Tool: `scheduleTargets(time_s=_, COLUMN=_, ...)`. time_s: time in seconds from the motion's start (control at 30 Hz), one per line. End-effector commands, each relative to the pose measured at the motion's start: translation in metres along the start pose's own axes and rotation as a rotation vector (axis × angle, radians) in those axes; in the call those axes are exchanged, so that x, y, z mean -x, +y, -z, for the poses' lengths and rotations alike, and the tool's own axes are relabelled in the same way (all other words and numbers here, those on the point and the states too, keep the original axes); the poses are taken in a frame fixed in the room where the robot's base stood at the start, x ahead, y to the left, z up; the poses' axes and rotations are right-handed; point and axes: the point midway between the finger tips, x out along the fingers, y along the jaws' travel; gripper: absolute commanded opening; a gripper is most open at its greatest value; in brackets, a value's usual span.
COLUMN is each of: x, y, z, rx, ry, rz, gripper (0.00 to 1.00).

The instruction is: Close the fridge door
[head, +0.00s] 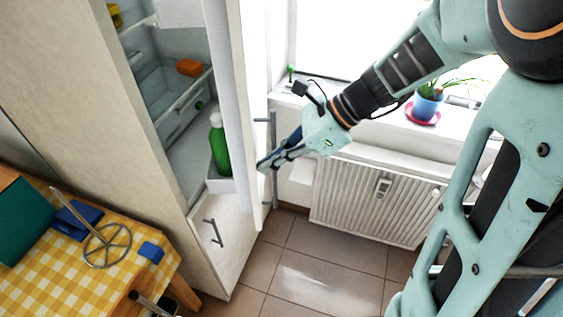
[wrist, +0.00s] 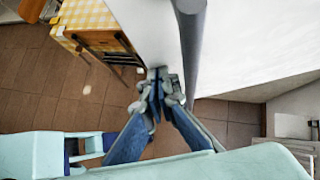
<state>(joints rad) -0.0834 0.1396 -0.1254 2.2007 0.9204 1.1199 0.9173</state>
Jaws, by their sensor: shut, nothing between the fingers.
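The fridge (head: 120,110) stands on the left with its white door (head: 236,90) open, so the shelves inside show. A green bottle (head: 220,145) stands in the lower rack on the door's inner side. A long grey handle (head: 274,150) runs along the door's outer side; it seems to be the grey bar (wrist: 192,45) in the wrist view. My gripper (head: 263,165) is shut and empty at the outer side of the door, close to the handle. In the wrist view its fingertips (wrist: 158,74) lie by the white door surface (wrist: 150,25). I cannot tell whether they touch it.
A table with a yellow checked cloth (head: 75,270) stands at the lower left. A white radiator (head: 375,200) and a windowsill with a potted plant (head: 428,103) are at the right. The tiled floor (head: 315,270) between is clear. A lower cabinet door (head: 220,235) appears below the fridge.

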Motion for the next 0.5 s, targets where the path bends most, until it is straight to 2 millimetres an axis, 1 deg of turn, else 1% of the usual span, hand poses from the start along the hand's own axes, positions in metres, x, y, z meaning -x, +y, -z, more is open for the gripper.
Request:
scheduleTargets(time_s=0.27, x=-0.025, y=0.0, z=-0.025, rx=-0.039, ry=-0.001, rz=0.039, gripper=0.0)
scheduleTargets(time_s=0.37, x=-0.037, y=-0.001, z=-0.038, rx=-0.059, ry=-0.001, rz=0.059, gripper=0.0)
scheduleTargets(time_s=0.5, x=-0.061, y=-0.002, z=-0.061, rx=-0.096, ry=-0.001, rz=0.096, gripper=0.0)
